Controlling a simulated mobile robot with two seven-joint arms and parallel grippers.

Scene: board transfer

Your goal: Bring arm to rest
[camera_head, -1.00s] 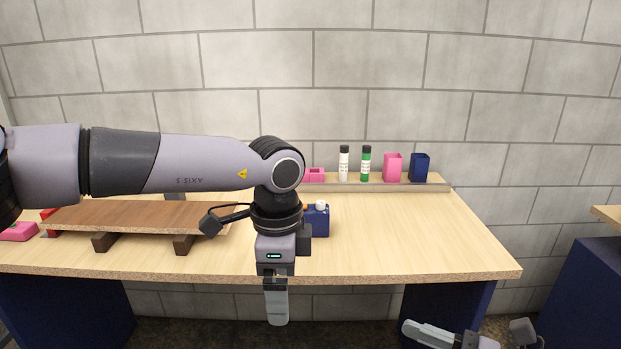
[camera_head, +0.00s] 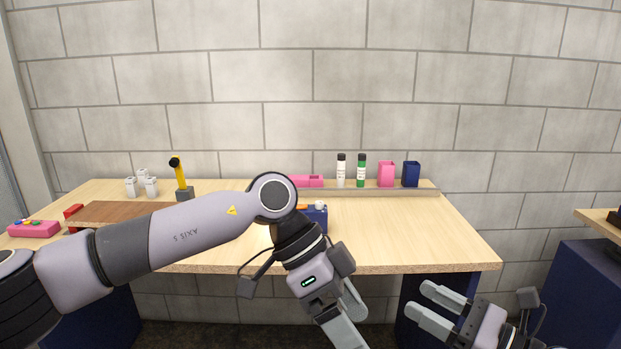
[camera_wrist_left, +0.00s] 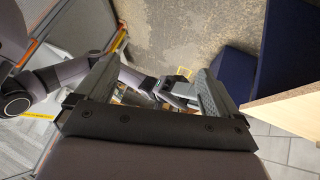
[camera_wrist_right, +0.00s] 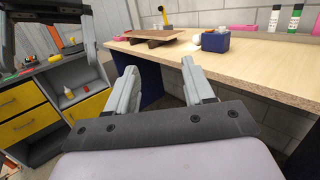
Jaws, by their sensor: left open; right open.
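My left arm reaches in from the left in the head view, and its gripper (camera_head: 350,318) hangs in front of the table's front edge, tilted down to the right. In the left wrist view its fingers (camera_wrist_left: 158,78) are apart with nothing between them. My right gripper (camera_head: 420,298) is low at the right in the head view, in front of the table. In the right wrist view its fingers (camera_wrist_right: 160,75) are open and empty, facing the table. The brown board (camera_head: 112,211) lies on the table at the left, partly hidden by my left arm.
The wooden table (camera_head: 410,235) is clear at its right. A blue box (camera_head: 316,217) stands behind my left wrist. A rear ledge bears two bottles, a pink cup (camera_head: 386,174) and a blue cup (camera_head: 411,174). Another table (camera_head: 597,220) is at the right edge.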

